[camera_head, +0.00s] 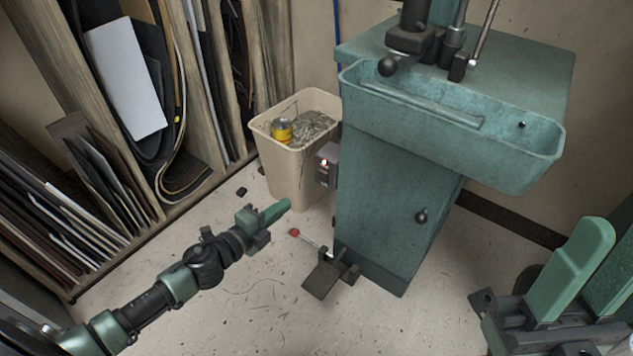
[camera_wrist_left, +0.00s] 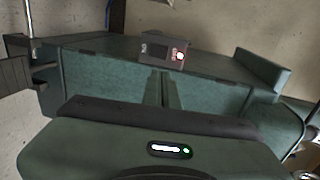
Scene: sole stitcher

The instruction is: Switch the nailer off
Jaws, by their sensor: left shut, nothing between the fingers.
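The nailer is the green machine cabinet (camera_head: 385,205) with a tray on its front. A small grey switch box (camera_head: 326,166) with a lit reddish-white button sits on its left side. My right gripper (camera_head: 596,245) is open at the lower right.
A beige bin (camera_head: 290,160) with scraps and a yellow can stands left of the switch box. A foot pedal (camera_head: 325,277) and a red-tipped lever (camera_head: 295,232) are low by the cabinet. The green tray (camera_head: 520,155) juts out. Shelves of sheets line the left; the floor between is mostly clear.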

